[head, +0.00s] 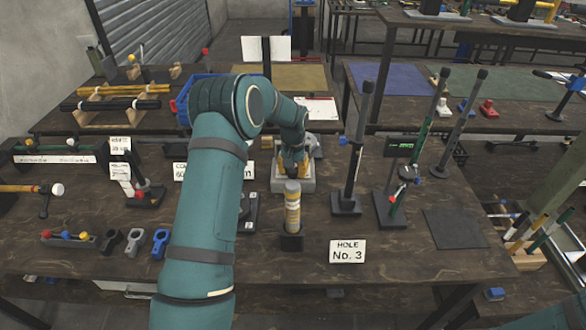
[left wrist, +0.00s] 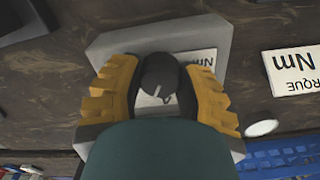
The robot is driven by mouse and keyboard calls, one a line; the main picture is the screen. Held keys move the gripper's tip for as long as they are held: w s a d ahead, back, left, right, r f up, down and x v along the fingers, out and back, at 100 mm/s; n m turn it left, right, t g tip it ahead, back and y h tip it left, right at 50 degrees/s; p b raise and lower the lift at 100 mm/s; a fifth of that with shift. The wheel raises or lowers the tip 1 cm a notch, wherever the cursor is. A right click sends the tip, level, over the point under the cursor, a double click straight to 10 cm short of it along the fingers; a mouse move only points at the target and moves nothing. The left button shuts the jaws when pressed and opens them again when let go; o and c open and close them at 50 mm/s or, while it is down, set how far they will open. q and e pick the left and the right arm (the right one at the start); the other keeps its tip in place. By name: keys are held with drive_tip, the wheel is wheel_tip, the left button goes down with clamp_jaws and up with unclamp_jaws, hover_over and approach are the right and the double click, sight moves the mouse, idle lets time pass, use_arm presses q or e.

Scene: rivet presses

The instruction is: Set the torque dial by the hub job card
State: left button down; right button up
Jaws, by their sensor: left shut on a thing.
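The torque dial is a dark round knob (left wrist: 158,72) on a pale grey box (left wrist: 205,42) with a white "Nm" label, partly covered by my fingers. My left gripper (head: 293,164) is over the grey box (head: 293,184) in the head view, pointing down. In the left wrist view its yellow, dark-padded fingers (left wrist: 160,88) are shut on the knob from both sides. A pale pointer line shows at the knob, but the value it marks is unreadable. I cannot tell which card is the hub job card. My right gripper is not in view.
A "HOLE No. 3" card (head: 347,251) stands at the front, right of a yellow-banded cylinder in a black holder (head: 292,218). Tall dark tools on stands (head: 347,203) rise right of the box. My left arm hides part of the lettered cards. A blue bin (head: 183,104) is behind.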

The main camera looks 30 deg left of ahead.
sight(293, 169)
use_arm(q)
drive_tip(key=m+p, duration=0.1)
drive_tip(key=m, duration=0.5)
drive_tip(key=shift+m, duration=0.3)
idle(0.4)
drive_tip(key=c, duration=0.5)
unclamp_jaws()
wheel_tip(293, 169, up, 12)
idle(0.5)
